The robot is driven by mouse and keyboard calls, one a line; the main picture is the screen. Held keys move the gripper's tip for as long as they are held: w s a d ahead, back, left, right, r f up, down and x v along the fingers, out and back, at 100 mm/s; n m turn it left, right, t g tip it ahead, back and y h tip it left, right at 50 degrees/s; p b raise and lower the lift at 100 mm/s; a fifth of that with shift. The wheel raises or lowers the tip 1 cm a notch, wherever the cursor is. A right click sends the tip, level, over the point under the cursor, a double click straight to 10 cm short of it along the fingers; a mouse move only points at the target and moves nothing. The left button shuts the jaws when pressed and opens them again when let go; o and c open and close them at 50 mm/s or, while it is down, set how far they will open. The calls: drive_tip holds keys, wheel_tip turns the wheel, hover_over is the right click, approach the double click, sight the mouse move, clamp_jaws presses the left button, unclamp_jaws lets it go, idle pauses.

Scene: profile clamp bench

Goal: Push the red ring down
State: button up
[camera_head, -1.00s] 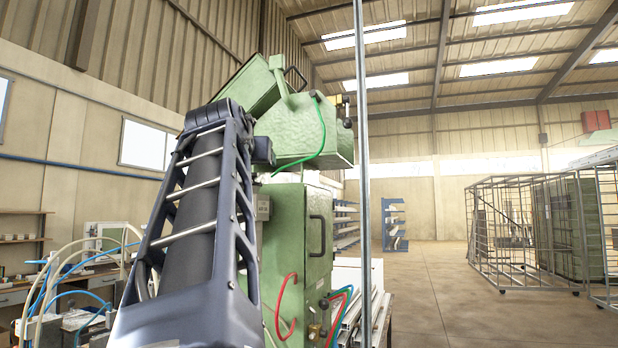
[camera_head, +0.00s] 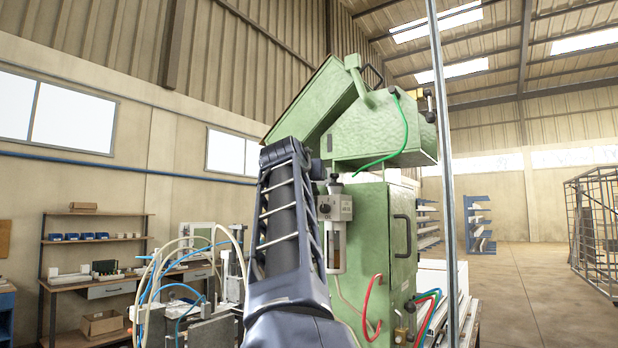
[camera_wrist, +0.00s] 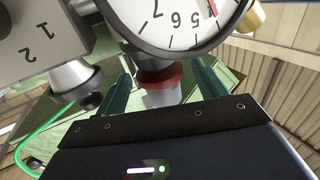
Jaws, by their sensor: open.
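The red ring (camera_wrist: 160,77) shows in the wrist view as a short red collar around a grey-white cylindrical fitting (camera_wrist: 160,97), below a round pressure gauge. My gripper (camera_wrist: 164,80) is open, with one dark teal finger to the left of the ring and one to the right. The fingers look apart from the ring, but I cannot tell the depth between them. The ring's upper part is partly covered by the gauge. In the head view my arm rises toward the green machine (camera_head: 370,250); the gripper and the ring cannot be made out there.
The white-faced gauge (camera_wrist: 180,20) hangs close over the fingers. A grey box marked 1 and 2 (camera_wrist: 40,30) and a metal knob (camera_wrist: 75,78) are at left. In the head view, a grey valve unit (camera_head: 334,207) and hoses stand beside my arm; a metal post (camera_head: 443,170) is to the right.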

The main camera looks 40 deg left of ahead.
drive_tip(key=shift+x, duration=0.85)
drive_tip(key=shift+c, duration=0.4)
drive_tip(key=c, duration=1.3)
drive_tip(key=shift+a+f, duration=0.1)
drive_tip(key=shift+f, duration=0.35)
drive_tip(key=o, duration=1.4)
drive_tip(key=shift+s, duration=0.1)
drive_tip(key=v, duration=1)
drive_tip(key=shift+s+d, duration=0.25)
